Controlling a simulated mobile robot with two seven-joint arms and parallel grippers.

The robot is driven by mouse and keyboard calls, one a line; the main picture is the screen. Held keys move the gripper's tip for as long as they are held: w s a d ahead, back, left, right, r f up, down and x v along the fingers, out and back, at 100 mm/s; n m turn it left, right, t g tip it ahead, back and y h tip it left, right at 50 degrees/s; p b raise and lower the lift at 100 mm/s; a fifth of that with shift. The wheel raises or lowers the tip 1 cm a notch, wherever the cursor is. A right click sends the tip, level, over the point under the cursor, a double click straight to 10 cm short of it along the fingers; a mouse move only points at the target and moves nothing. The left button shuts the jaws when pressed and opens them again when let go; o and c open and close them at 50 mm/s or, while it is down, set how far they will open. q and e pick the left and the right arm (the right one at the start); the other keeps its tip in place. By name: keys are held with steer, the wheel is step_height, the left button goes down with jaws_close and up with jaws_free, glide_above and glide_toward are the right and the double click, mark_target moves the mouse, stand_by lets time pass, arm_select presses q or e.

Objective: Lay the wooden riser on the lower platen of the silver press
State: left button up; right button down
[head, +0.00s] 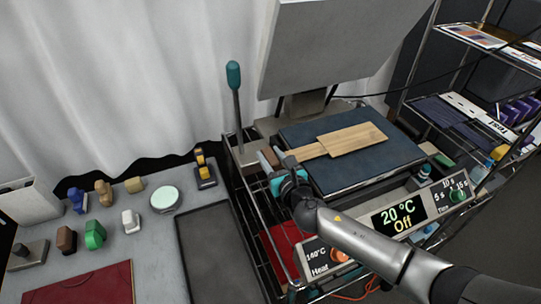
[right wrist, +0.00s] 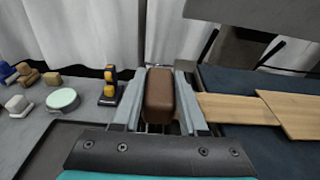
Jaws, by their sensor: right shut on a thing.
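The wooden riser (head: 353,138) is a pale flat board with a narrower handle, over the dark blue lower platen (head: 345,181) of the silver press. I cannot tell whether it rests on the platen or hovers just above. My right gripper (head: 271,160) is at the platen's left side, shut on a brown block (right wrist: 160,95) at the riser's handle end. The handle (right wrist: 235,107) runs right from behind one finger, which hides the join. The press's upper platen (head: 335,45) is raised and tilted back. My left gripper is out of view.
A lever with a teal knob (head: 233,75) stands left of the press. Its front panel (head: 398,217) reads 20 °C, Off. A grey table (head: 150,240) at left holds several stamps, a round pale disc (head: 165,200) and a dark tray (head: 220,250). A wire shelf stands at right.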

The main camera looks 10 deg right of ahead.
steer(key=shift+f+b, duration=0.35)
steer(key=shift+f, duration=0.15)
steer(key=shift+c, duration=1.8)
jaws_free()
